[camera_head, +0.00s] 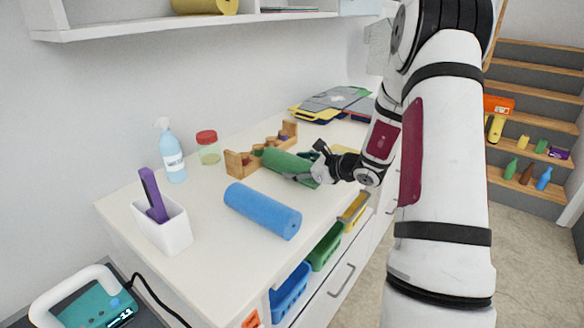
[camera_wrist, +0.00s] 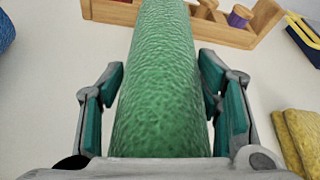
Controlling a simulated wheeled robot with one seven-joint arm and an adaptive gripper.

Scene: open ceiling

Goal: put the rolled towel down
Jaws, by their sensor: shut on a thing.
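The rolled towel is a green, textured roll (camera_head: 288,163) over the white counter (camera_head: 205,226), in front of a wooden rack. My gripper (camera_head: 304,172) is shut on its near end. In the wrist view the green roll (camera_wrist: 160,80) runs lengthwise between the two teal-padded fingers of my gripper (camera_wrist: 163,95). I cannot tell whether the roll touches the counter or is slightly above it. A blue roll (camera_head: 262,210) lies on the counter nearer the front.
The wooden rack (camera_head: 238,163) with small items stands just behind the roll. A spray bottle (camera_head: 171,155), a red-lidded jar (camera_head: 208,147) and a white holder (camera_head: 165,228) stand at left. Folded yellow cloth (camera_wrist: 302,138) lies at right. Counter between the blue roll and holder is bare.

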